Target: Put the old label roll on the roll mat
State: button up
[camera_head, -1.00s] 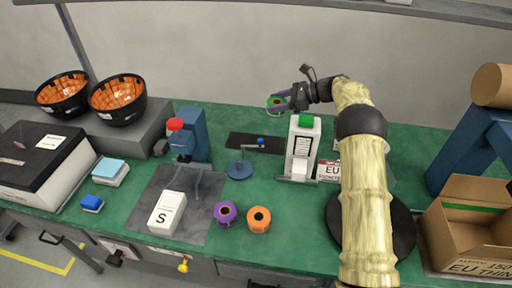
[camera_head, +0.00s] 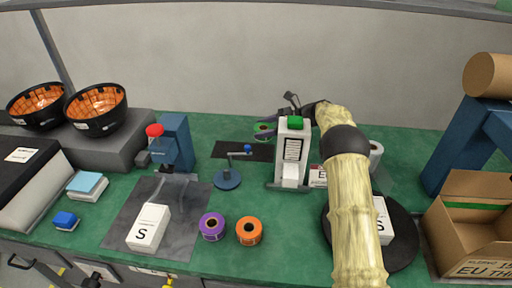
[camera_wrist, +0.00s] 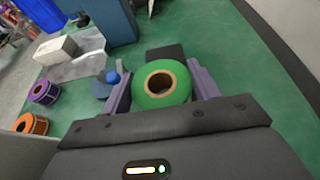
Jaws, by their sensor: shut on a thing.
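A green label roll (camera_head: 262,129) with a brown core is between the two purple fingers of my gripper (camera_head: 268,137), beside and behind the white label printer (camera_head: 291,155). In the wrist view the green roll (camera_wrist: 153,96) sits between the fingers with its core facing the camera. My gripper is shut on it. A dark flat mat (camera_head: 228,150), which looks like the roll mat, lies on the green bench behind the printer's left side; its edge also shows past the roll in the wrist view (camera_wrist: 164,52). I cannot tell whether the roll touches it.
A blue stand with a small arm (camera_head: 227,180) stands at the mat's front edge. Purple (camera_head: 212,226) and orange (camera_head: 249,231) rolls stand nearer the front. A white S box (camera_head: 149,227) lies on a grey mat (camera_head: 186,235). An open carton (camera_head: 480,262) is at right.

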jog(key=shift+f, duration=1.8)
jog(key=shift+f, duration=1.9)
jog(key=o, duration=1)
jog(key=v, duration=1.2)
